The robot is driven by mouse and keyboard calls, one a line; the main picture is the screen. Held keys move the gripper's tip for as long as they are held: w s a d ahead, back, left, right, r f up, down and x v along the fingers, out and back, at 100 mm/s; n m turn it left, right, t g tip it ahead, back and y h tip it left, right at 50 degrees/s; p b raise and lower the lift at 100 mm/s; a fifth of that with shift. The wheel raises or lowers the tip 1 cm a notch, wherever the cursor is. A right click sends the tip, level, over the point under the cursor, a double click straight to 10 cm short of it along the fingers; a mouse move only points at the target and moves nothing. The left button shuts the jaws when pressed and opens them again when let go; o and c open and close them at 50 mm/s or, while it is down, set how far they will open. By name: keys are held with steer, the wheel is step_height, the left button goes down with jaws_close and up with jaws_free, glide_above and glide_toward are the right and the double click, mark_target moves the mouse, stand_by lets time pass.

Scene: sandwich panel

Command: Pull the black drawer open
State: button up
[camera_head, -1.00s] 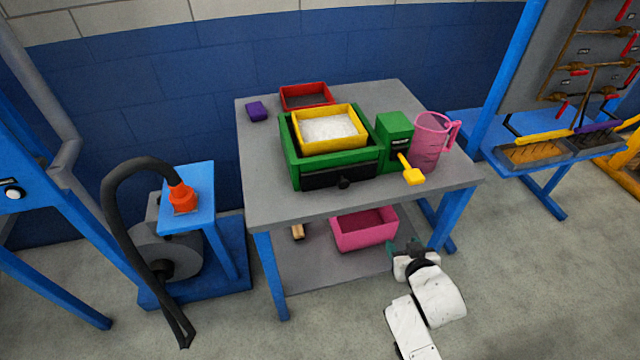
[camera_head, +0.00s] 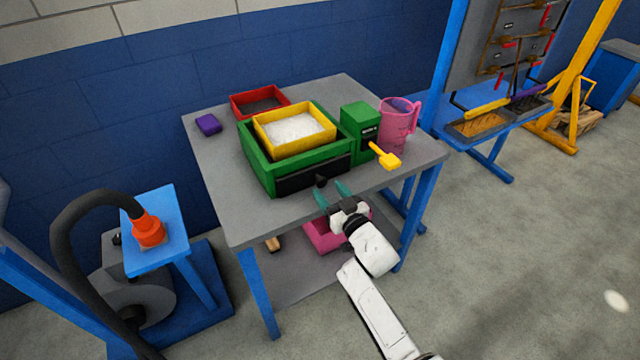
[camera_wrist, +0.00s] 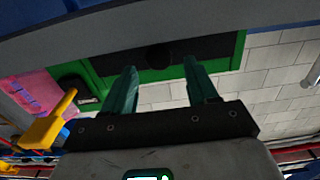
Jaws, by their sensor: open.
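The black drawer (camera_head: 300,180) is shut in the front of the green box (camera_head: 262,175) on the grey table. Its dark round knob (camera_head: 321,181) sticks out at the front. In the wrist view the drawer (camera_wrist: 190,48) and knob (camera_wrist: 158,56) show ahead of the fingers. My gripper (camera_head: 331,194) is at the table's front edge, just in front of the knob. Its two green fingers are spread, with nothing between them; in the wrist view the gripper (camera_wrist: 162,92) points at the knob, which appears between the fingertip directions but apart from them.
A yellow tray (camera_head: 262,137) of white material sits on the green box. A red tray (camera_head: 240,105) and purple block (camera_head: 208,124) are behind. A pink bin (camera_head: 322,240) is below.

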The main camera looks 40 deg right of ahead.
mark_target(323, 183)
steer(key=shift+b+x, duration=0.65)
steer(key=shift+x, duration=1.9)
steer(key=shift+c, duration=0.4)
jaws_close()
